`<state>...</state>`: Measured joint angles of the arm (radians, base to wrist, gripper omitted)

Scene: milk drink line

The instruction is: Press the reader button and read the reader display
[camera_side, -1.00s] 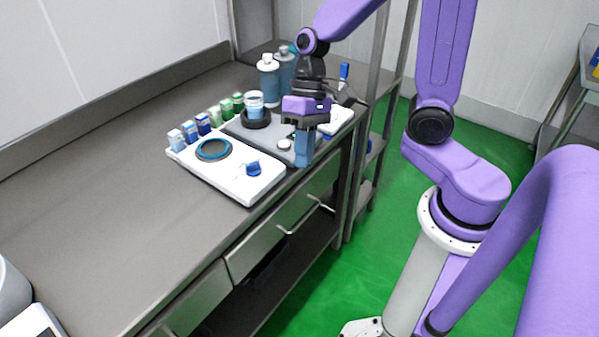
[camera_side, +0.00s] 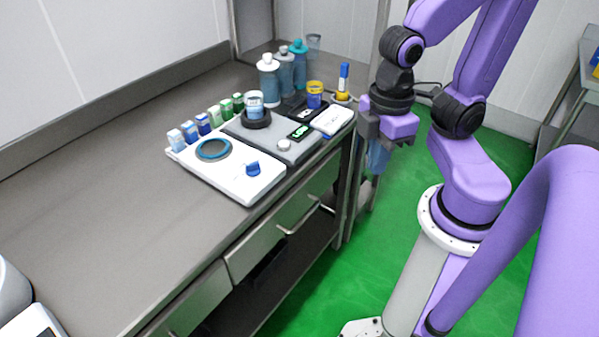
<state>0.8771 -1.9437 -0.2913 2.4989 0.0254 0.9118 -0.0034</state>
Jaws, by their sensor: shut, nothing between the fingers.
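The reader is a grey flat unit (camera_side: 268,140) on the steel bench. Its display (camera_side: 300,132) is lit with green characters on black; they look like "LOW" or similar but are too small to read surely. A round pale button (camera_side: 284,145) sits in front of the display. A clear cup with a blue band (camera_side: 254,104) stands in the black round holder (camera_side: 257,120) on the reader. My gripper (camera_side: 378,160) is shut and empty, off the bench's right edge, apart from the reader and its button.
Left of the reader lies a white plate unit (camera_side: 240,185) with a dark ring (camera_side: 213,149) and blue knob (camera_side: 253,169). Several small boxes (camera_side: 203,124) line its back.

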